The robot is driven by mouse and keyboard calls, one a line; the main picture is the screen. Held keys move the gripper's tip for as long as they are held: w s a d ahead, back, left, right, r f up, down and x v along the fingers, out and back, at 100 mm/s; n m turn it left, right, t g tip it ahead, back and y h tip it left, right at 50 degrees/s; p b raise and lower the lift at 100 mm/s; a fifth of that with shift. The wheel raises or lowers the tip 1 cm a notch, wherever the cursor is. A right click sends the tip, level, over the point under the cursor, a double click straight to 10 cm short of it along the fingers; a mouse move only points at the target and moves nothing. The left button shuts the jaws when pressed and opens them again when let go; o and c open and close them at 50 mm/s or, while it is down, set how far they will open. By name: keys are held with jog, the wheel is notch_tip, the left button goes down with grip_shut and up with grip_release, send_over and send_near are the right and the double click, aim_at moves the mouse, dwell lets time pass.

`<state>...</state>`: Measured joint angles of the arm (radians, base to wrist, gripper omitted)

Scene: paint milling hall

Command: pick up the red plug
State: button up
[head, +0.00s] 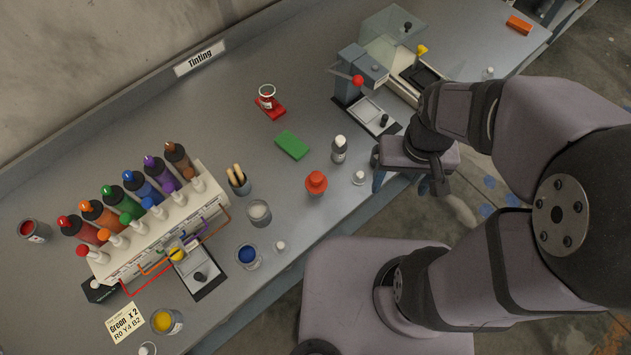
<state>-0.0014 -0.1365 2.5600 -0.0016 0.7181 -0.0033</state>
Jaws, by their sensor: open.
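A squat red-orange piece with a narrower round top (316,183) stands upright near the table's front edge, in the middle of the head view. It looks most like the red plug, though I cannot be sure. My gripper (410,182) is to its right, over the table's front edge. Its fingers are apart, and I see nothing held between them. The gripper and the red piece are clearly apart. My arm hides part of the table's right side.
A small white-topped piece (359,177) and a grey bottle (339,149) stand close to the red piece. A green block (292,145) lies behind it. A lever press (362,95) stands behind my gripper. A bottle rack (155,225) fills the left.

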jog(key=n+t+h+b, duration=0.4)
jog(key=n+t+b, duration=1.15)
jog(key=n, duration=1.85)
send_over(315, 187)
jog(key=p, duration=0.2)
notch_tip(315, 187, down, 13)
jog(key=shift+a+t, duration=0.1)
jog(key=shift+t, duration=0.95)
jog(key=shift+m, duration=0.3)
jog(key=shift+f+p, duration=0.55)
jog(key=shift+f, duration=2.55)
